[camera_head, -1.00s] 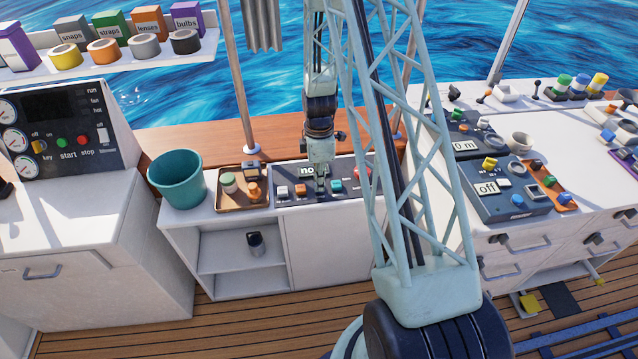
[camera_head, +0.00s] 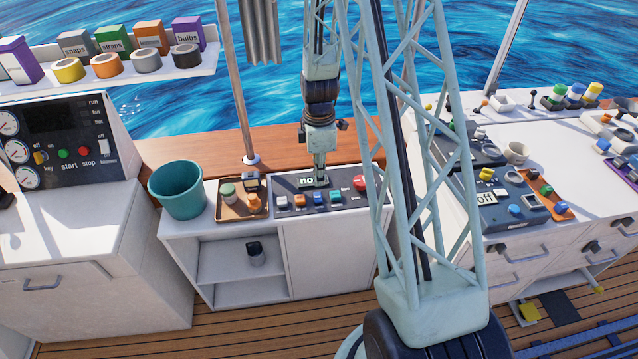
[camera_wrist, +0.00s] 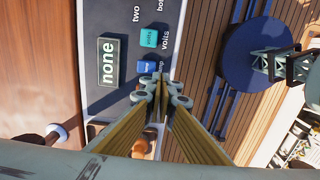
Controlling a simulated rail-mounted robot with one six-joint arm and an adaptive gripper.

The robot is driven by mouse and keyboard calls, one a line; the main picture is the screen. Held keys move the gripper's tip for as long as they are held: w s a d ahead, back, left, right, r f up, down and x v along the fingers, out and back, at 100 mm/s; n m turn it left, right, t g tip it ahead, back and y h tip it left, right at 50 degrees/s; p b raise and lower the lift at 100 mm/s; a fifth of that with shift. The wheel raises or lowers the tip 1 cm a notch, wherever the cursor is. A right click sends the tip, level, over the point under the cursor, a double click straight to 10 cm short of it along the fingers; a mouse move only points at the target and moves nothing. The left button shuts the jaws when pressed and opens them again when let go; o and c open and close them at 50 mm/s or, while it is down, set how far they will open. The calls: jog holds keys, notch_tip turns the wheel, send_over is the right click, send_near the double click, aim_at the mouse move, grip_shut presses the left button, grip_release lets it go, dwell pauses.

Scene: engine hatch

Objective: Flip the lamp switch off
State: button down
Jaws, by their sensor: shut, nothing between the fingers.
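A dark control panel (camera_head: 345,202) lies on the low white cabinet, with a row of small white, orange, blue and teal switches. In the wrist view the blue switch (camera_wrist: 144,67) has a label ending in "mp", partly hard to read. The teal switch (camera_wrist: 148,38) beside it is marked "volts". A display (camera_wrist: 111,61) on the panel reads "none". My gripper (camera_head: 320,183) is shut and empty above the panel, covering part of the display in the head view. In the wrist view its fingertips (camera_wrist: 160,82) show close beside the blue switch; their height above it is unclear.
A red knob (camera_head: 359,182) sits at the panel's right end. A brown tray (camera_head: 229,212) with small parts and a teal bucket (camera_head: 176,187) stand to the left. A wooden ledge (camera_head: 215,149) runs behind. A second white counter (camera_head: 560,140) with devices is at the right.

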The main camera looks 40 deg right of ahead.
jog(key=shift+s+a+r, duration=0.1)
jog(key=shift+s+r, duration=0.1)
jog(key=shift+r, duration=0.75)
jog(key=shift+s+a+r, duration=0.1)
jog(key=shift+s+r, duration=0.05)
jog(key=shift+r, duration=0.8)
